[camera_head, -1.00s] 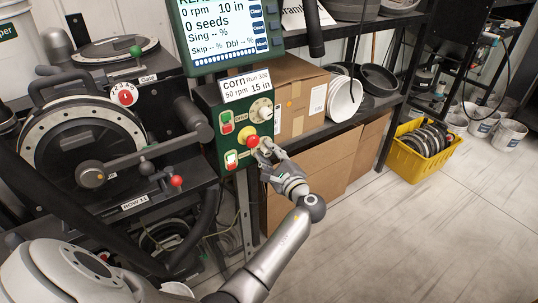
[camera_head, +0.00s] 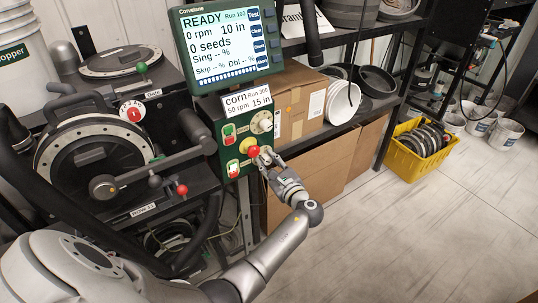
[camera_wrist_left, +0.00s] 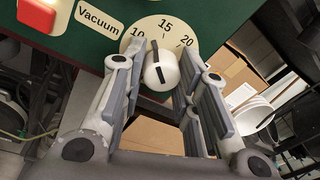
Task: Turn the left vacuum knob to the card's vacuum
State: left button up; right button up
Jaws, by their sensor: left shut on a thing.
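The vacuum knob (camera_wrist_left: 160,70) is pale with a black line, in front of a cream dial (camera_wrist_left: 181,28) marked 10, 15 and 20. The line's upper end points between 10 and 15. A "Vacuum" label (camera_wrist_left: 98,19) is to its left. My left gripper (camera_head: 266,158) is shut on the knob, a finger on each side in the left wrist view. It hides most of the knob in the head view. The card (camera_head: 247,100) reads corn, Run 300, 50 rpm, 15 in. The screen (camera_head: 222,45) reads READY, 0 rpm, 10 in. My right gripper is out of view.
On the green panel, a red-and-yellow button (camera_head: 253,151) is just left of my gripper, with another cream knob (camera_head: 262,122) above. The seed meter (camera_head: 92,155) with its crank is at left. Cardboard boxes (camera_head: 306,185) stand behind my gripper. Open floor is at right.

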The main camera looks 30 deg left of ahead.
pick_arm(q)
jog(key=m+p, duration=0.3)
jog(key=shift+r, duration=0.25)
jog(key=shift+f+m+p, duration=0.2)
jog(key=shift+m+p, duration=0.45)
jog(key=shift+m, duration=0.15)
jog(key=o, duration=1)
jog(key=shift+d, duration=0.1)
jog(key=v, duration=1.1)
jog(key=shift+d+r, duration=0.25)
jog(key=shift+d, duration=0.15)
jog(key=shift+s, duration=0.1)
